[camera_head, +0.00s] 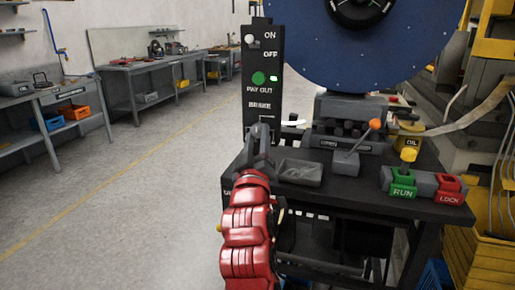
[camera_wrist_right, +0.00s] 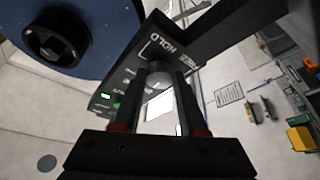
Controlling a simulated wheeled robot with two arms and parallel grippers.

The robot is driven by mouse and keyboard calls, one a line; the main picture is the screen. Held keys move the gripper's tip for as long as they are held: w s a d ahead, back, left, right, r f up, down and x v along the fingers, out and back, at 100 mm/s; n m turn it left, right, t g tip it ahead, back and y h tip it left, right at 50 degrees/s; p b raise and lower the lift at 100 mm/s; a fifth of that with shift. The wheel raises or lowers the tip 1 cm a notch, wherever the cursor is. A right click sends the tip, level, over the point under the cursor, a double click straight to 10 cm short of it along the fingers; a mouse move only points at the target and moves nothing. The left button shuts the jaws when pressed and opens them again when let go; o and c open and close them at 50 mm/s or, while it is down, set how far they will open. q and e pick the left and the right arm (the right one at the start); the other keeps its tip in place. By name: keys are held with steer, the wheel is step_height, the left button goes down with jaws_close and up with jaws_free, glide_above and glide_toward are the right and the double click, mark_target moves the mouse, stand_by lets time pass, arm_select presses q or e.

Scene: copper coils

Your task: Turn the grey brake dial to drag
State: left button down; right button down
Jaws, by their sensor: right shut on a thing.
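The grey brake dial (camera_wrist_right: 158,76) shows in the right wrist view between my fingertips, on the black control panel. My right gripper (camera_wrist_right: 161,82) is shut on the dial, one finger on each side. In the head view my right gripper (camera_head: 262,133) reaches up to the lower part of the black panel (camera_head: 256,58), just under the BRAKE label, and hides the dial there. The words HOLD and FREE are readable beside the dial in the wrist view. The drag mark and the dial's pointer cannot be made out. My left gripper is not in view.
Above the BRAKE label are a green PAY OUT button (camera_head: 258,78) and an ON/OFF switch (camera_head: 251,40). A large blue reel (camera_head: 390,45) stands right of the panel. The black bench holds a grey tray (camera_head: 300,172), an orange-tipped lever (camera_head: 374,125), and green RUN (camera_head: 403,186) and red LOCK (camera_head: 449,190) blocks.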

steer(key=shift+f, duration=0.1)
stand_by(0.3)
steer(key=shift+c, duration=2.2)
jaws_free()
steer(key=p+v, duration=0.9)
steer(key=v, duration=0.8)
steer(key=shift+s, duration=0.15)
